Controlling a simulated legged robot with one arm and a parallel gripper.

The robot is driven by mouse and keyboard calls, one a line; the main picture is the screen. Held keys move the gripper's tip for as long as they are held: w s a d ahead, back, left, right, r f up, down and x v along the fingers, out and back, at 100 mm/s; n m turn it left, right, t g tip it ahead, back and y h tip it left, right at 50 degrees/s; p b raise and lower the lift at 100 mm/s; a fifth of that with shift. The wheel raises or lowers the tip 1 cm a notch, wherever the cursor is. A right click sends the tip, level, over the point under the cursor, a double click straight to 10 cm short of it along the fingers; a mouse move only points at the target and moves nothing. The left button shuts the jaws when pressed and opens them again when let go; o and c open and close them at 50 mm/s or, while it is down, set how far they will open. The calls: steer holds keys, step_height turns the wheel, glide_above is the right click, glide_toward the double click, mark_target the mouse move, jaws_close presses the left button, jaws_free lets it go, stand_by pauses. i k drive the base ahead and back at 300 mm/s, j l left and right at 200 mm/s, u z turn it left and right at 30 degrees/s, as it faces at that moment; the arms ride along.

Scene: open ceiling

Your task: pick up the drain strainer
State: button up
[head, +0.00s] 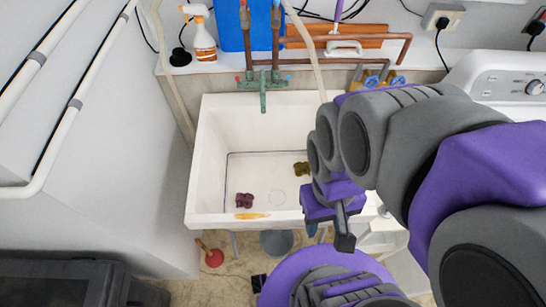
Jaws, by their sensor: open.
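The white sink (213,140) is in the middle of the head view. A faint round outline (276,198) shows on its floor; I cannot tell whether this is the drain strainer or just the drain. A small dark maroon piece (244,200) and an olive-green piece (302,168) lie in the basin, too small to identify surely. My gripper (344,236) is at the right front of the sink, above its rim, pointing downward. It is open and holds nothing. My arm hides the sink's right side.
A yellow strip (252,216) lies on the front rim. A green tap (263,95) rises at the back. A spray bottle (202,40) and black object (180,57) stand on the ledge. A bucket (276,243) and red plunger (213,257) are below. A white washing machine (505,85) is right.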

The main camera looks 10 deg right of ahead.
mark_target(384, 213)
steer(key=z, duration=0.45)
steer(key=j+z, duration=0.1)
steer(key=z, duration=0.75)
steer(key=k+j+z, duration=0.1)
steer(key=z, duration=0.35)
steer(key=k+u, duration=0.1)
steer(key=u, duration=0.85)
steer(key=k+u, duration=0.15)
steer(key=u, duration=0.35)
steer(key=z, duration=1.45)
